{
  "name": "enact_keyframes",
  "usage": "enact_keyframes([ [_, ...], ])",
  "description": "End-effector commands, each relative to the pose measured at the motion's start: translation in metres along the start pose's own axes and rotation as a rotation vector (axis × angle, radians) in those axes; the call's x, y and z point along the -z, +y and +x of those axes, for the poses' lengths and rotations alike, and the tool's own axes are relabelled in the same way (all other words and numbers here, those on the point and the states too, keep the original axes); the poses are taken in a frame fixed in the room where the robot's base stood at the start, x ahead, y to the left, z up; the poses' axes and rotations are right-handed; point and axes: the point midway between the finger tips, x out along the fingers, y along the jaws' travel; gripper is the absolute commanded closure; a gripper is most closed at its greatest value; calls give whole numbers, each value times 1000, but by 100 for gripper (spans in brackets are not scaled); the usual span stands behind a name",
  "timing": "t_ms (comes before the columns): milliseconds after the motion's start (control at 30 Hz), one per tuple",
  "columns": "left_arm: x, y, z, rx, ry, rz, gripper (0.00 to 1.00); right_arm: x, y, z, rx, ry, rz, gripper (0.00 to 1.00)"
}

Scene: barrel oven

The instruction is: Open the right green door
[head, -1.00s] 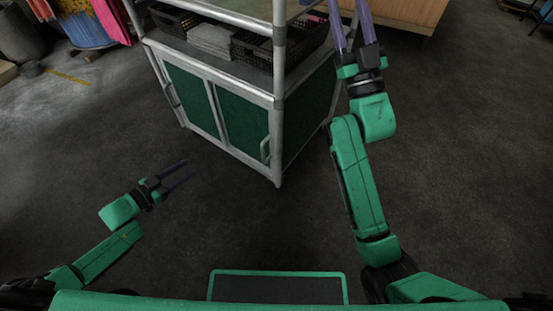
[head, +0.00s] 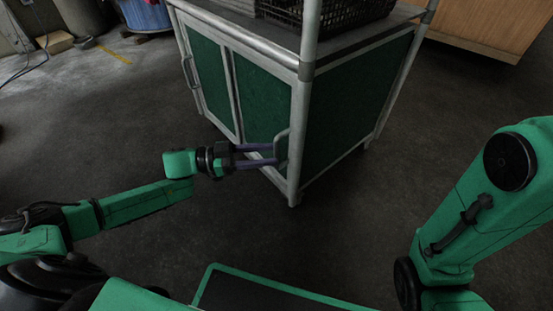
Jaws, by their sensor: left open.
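The right green door (head: 258,98) is on the front of a metal-framed cabinet and looks closed. Its grey upright handle (head: 284,146) is near the door's right edge, by the corner post. My left gripper (head: 275,154) reaches in from the left, open, with its two purple fingers one above the other. Its fingertips overlap the handle in the picture. I cannot tell whether they touch it or are on either side of it. My right gripper is out of the picture; only my right arm shows at the right.
The left green door (head: 207,75) with its own handle (head: 187,72) is beside it, also closed. A black basket (head: 345,14) stands on the cabinet's shelf. A wooden cabinet (head: 490,28) is at the back right. The dark floor in front of the cabinet is clear.

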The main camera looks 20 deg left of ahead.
Motion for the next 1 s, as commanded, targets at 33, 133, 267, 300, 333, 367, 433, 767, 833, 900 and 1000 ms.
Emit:
enact_keyframes([
  [33, -4, 0, 10, -2, 3, 1, 53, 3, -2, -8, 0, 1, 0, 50],
  [133, -2, 0, 23, -1, 2, 0, 53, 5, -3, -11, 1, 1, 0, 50],
  [267, -1, 0, 29, 0, -1, 0, 53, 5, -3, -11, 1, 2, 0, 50],
  [300, 0, 0, 29, 0, -1, -1, 53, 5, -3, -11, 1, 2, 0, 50],
  [333, 0, 0, 29, 1, -1, -1, 53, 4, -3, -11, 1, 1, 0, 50],
  [367, 0, 0, 29, 1, -1, -1, 53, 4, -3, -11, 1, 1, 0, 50],
  [433, 0, 0, 29, 1, -1, -1, 53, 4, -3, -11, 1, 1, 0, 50],
  [767, 0, 0, 28, 0, -1, -1, 100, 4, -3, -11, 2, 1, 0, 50],
  [833, 0, 0, 28, 0, -1, -1, 100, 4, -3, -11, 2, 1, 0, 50],
  [900, 0, 0, 28, 0, -1, -1, 100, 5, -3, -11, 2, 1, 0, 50],
  [1000, -1, 0, 28, 0, -1, -1, 100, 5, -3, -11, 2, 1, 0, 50],
])
